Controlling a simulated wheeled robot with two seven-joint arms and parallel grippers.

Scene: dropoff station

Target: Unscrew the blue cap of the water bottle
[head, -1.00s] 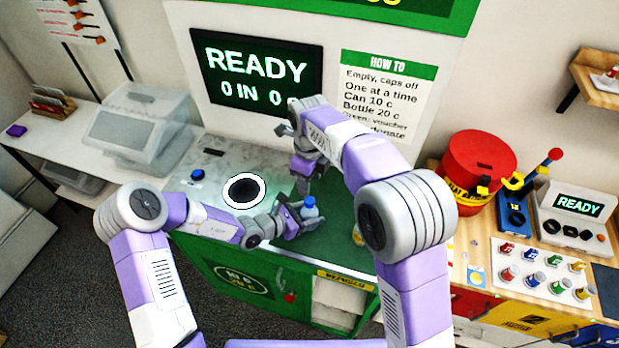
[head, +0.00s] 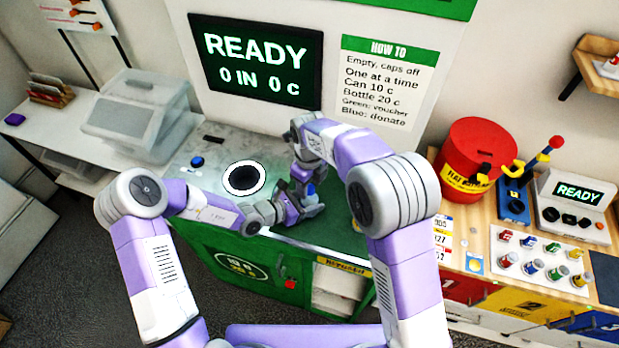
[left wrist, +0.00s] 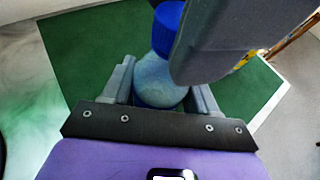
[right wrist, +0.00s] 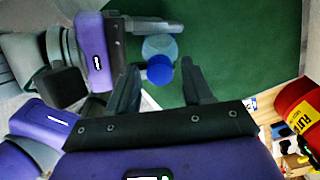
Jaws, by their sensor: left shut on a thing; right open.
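The water bottle (left wrist: 160,82) is upright with its blue cap (left wrist: 171,20) on top. In the left wrist view it stands between the two fingers of my left gripper (left wrist: 161,92), which is shut on its body. The right wrist view shows the bottle (right wrist: 158,45) from above with the cap (right wrist: 160,70) facing the camera. My right gripper (right wrist: 163,85) is open, with one finger on each side of the cap in that view; whether it touches the cap I cannot tell. In the head view the grippers largely hide the bottle and only a bit of blue cap (head: 310,189) shows.
The bottle is over a green mat (left wrist: 75,45) on the counter. A round dark hole with a white rim (head: 244,178) lies left of the grippers. A red bin (head: 475,152) stands on the wooden table at the right. A screen (head: 258,68) reads READY.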

